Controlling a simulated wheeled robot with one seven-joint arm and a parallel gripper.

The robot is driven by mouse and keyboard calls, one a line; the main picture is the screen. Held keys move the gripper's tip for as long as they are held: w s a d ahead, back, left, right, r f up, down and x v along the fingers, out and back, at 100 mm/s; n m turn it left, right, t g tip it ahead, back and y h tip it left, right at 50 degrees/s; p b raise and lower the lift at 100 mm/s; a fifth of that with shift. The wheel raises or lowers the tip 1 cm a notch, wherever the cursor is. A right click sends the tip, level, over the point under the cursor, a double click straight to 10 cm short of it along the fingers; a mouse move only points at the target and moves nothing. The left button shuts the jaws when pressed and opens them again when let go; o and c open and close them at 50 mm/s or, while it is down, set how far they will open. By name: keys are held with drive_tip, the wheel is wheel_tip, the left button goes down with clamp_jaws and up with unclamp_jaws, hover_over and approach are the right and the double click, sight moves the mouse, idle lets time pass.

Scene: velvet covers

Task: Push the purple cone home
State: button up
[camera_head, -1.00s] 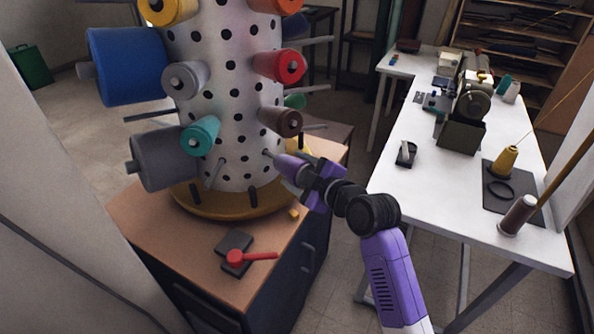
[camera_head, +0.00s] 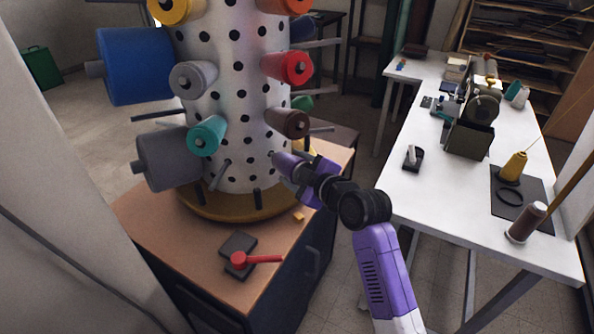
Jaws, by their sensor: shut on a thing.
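The purple cone (camera_head: 287,164) is at the lower right of the white spool tower (camera_head: 235,110), its narrow end toward the tower's dotted surface. My gripper (camera_head: 301,175) is shut on the cone from the right. A thin peg showed at the cone's tip earlier; now the tip meets the tower's edge in the picture, and I cannot tell how far the cone sits on a peg. The jaws hide the cone's wide end.
A brown spool (camera_head: 288,123) sits just above the cone and a teal one (camera_head: 206,135) to the left. Bare pegs stick out low on the tower. A red-handled tool (camera_head: 256,259) lies on the wooden cabinet top (camera_head: 180,255). A white table (camera_head: 440,200) stands at right.

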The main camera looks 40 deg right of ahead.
drive_tip(key=shift+x, duration=0.9)
drive_tip(key=shift+a, duration=0.1)
drive_tip(key=o, duration=1.5)
drive_tip(key=shift+r, duration=0.1)
drive_tip(key=b+v, duration=0.1)
drive_tip(key=v, duration=0.6)
drive_tip(key=shift+s, duration=0.35)
drive_tip(key=shift+a+r, duration=0.1)
drive_tip(key=shift+a, duration=0.05)
